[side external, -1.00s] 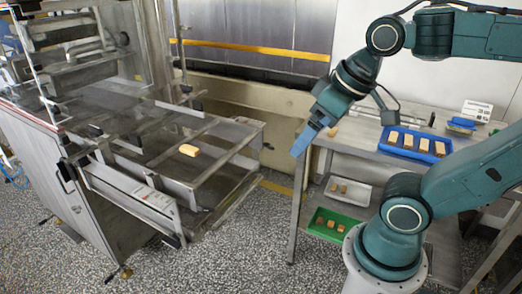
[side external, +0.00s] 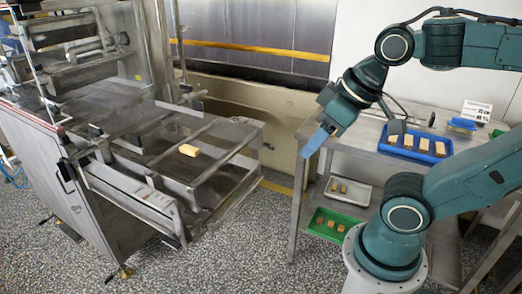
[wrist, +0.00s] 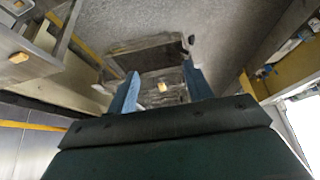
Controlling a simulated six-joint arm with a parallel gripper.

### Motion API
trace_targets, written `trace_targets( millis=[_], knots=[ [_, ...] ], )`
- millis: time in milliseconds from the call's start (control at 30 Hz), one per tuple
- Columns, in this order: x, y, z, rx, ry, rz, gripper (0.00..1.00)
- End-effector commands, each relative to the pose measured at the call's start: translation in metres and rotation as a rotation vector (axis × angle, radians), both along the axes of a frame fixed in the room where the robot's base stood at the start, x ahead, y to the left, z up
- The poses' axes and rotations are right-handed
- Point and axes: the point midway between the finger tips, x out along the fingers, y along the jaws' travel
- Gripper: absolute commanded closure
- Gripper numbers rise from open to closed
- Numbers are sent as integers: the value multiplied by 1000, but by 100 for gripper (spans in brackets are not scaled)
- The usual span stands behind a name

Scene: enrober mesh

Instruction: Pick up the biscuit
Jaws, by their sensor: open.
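A tan biscuit (side external: 189,150) lies alone on the mesh bed (side external: 215,147) of the steel machine at left. A tan piece (wrist: 18,57) on metal at the upper left of the wrist view looks like the same biscuit. My gripper (side external: 309,147) has blue fingers and hangs by the left end of the steel table, well right of the machine biscuit. In the wrist view my gripper (wrist: 161,88) is open. A small yellowish piece (wrist: 162,87) shows between the fingers, its distance unclear.
A blue tray (side external: 447,149) of several biscuits sits on the steel table (side external: 352,133). Below are a white tray (side external: 362,196) and a green tray (side external: 350,236) with small pieces. Speckled floor (side external: 235,265) separates table and machine.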

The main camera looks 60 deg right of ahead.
Motion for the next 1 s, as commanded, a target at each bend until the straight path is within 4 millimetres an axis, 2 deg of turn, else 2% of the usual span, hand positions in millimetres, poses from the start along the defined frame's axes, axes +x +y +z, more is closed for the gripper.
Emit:
trace_targets(
  millis=[267, 467, 767, 1000],
  knots=[
    [11, -7, 7, 7, 16, -49, 49],
    [37, -26, 22, 26, 54, -167, 49],
    [87, -79, 40, 71, 125, -403, 49],
    [122, -136, 43, 113, 176, -596, 49]
  ],
)
